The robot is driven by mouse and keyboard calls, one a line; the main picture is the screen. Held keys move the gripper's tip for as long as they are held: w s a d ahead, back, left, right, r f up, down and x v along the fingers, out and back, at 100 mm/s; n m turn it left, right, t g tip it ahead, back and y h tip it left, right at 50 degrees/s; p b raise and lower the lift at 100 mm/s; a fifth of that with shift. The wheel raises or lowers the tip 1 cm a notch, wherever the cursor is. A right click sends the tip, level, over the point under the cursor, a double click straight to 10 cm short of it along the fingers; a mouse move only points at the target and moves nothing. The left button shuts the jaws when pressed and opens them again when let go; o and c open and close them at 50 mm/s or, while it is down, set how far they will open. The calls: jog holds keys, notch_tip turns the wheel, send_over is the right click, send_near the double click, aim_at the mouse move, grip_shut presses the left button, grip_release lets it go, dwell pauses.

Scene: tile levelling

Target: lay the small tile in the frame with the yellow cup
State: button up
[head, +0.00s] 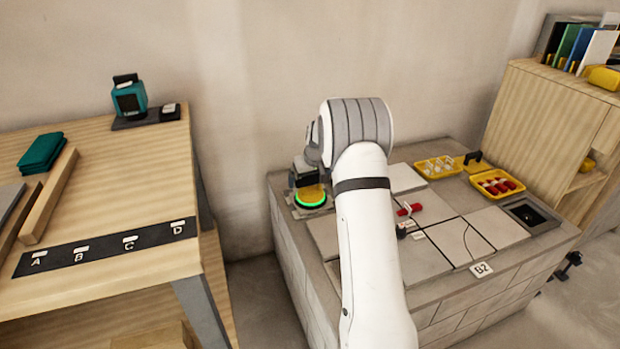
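The yellow cup (312,192) has a glowing green ring and is at the far left corner of the tiled block. Under it is a small light grey piece (315,211), which may be the small tile; the cup hides most of it. My gripper (305,183) is right at the cup, pointing down from above. Its fingers are too small and dark to show whether they grip the cup. The dark square frame (532,214) with a black inside is at the block's right end, and no tile shows in it.
Grey tiles (490,227) cover the block top, one cracked. A red-handled tool (409,210) lies mid-block, partly behind my arm. Yellow trays of white (437,167) and red (497,184) pieces stand at the back right. A wooden bench (100,220) is left, a cabinet (545,125) right.

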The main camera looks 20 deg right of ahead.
jog(key=p+v, duration=0.3)
jog(key=v, duration=0.6)
notch_tip(320, 180, up, 15)
jog(key=p, duration=0.9)
send_over(313, 196)
jog(key=s+a, duration=0.6)
jog(key=s, duration=0.2)
jog(key=s+a+r+p, duration=0.4)
jog(key=s+r+p, duration=0.4)
jog(key=s+r, duration=0.25)
jog(key=s+a+r+g+p, duration=0.1)
jog(key=s+a+r+p, duration=0.1)
jog(key=s+r+p, duration=0.4)
jog(key=s+a+r+p, duration=0.3)
jog(key=s+r+p, duration=0.4)
jog(key=s, duration=0.9)
jog(key=shift+s+r+g, duration=0.15)
jog(key=shift+r+g, duration=0.25)
jog(key=shift+c, duration=0.4)
